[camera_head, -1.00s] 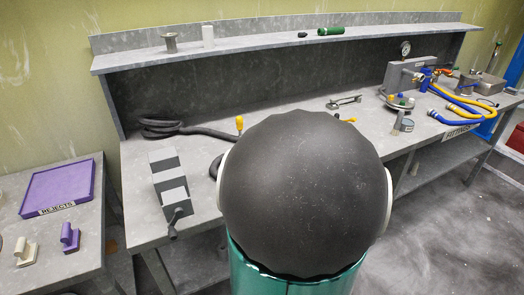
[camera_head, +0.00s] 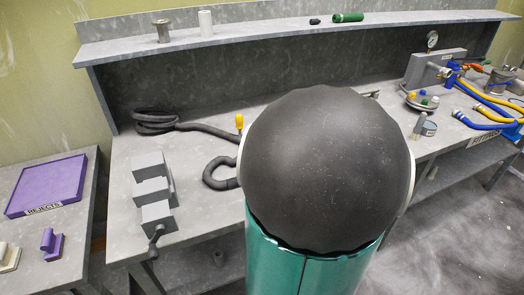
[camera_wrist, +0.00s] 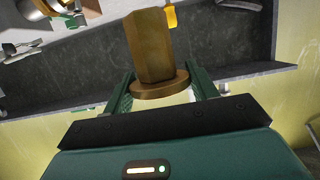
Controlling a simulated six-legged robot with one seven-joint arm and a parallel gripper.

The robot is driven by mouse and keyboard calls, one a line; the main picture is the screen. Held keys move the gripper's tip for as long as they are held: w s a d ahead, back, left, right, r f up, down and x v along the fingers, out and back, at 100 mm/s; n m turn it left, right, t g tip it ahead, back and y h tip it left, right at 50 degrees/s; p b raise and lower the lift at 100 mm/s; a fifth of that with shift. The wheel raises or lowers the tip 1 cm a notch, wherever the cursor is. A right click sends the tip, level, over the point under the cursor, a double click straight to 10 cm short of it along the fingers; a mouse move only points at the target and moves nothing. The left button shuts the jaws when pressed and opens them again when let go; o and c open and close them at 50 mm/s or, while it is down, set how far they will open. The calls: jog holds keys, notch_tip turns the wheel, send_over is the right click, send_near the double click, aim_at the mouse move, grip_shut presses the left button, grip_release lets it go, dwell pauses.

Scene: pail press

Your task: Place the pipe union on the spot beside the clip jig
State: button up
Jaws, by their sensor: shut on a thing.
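In the wrist view my gripper (camera_wrist: 163,90) is shut on a brass piece (camera_wrist: 148,45), which I take to be the pipe union. It has a faceted body and a wider round flange, and the flange sits between the green fingers. In the head view my arm hides the gripper and the held piece. I cannot pick out the clip jig or the spot beside it with certainty; part of the bench is hidden behind my arm.
A shelf (camera_head: 260,35) runs behind. A purple tray (camera_head: 48,185) lies on the left table.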

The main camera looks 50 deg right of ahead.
jog(key=shift+w+d+f, duration=1)
jog(key=shift+w+f, duration=0.95)
jog(key=shift+f, duration=0.15)
jog(key=shift+w+d+f, duration=1.05)
jog(key=shift+w+f, duration=0.85)
jog(key=shift+f, duration=0.25)
jog(key=shift+w+d+f, duration=1)
jog(key=shift+w+f, duration=0.95)
jog(key=shift+f, duration=0.15)
jog(key=shift+f, duration=0.1)
jog(key=o, duration=1.2)
jog(key=shift+o, duration=0.2)
